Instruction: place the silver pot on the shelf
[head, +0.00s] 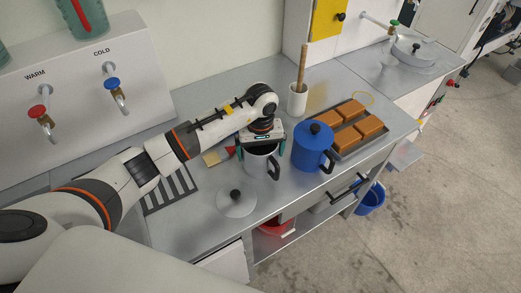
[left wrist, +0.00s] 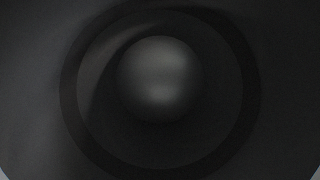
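The silver pot (head: 258,165) with a dark handle stands toward the middle of the metal counter, beside a blue lidded pot. My left gripper (head: 262,150) is directly over it, its teal fingers spread wide on either side of the rim. Whether they touch the pot is not clear. The left wrist view is filled by a dark round surface (left wrist: 240,90) with a ball shape in its middle; I cannot tell what it is. A lower shelf (head: 268,247) shows under the counter, partly hidden. My right gripper is not in view.
A silver lid (head: 236,204) with a black knob lies in front of the pot. The blue pot (head: 309,152), a tray (head: 348,153) of brown blocks and a white container (head: 297,100) stand to the right. Red and blue buckets are below. A striped mat (head: 165,195) lies at left.

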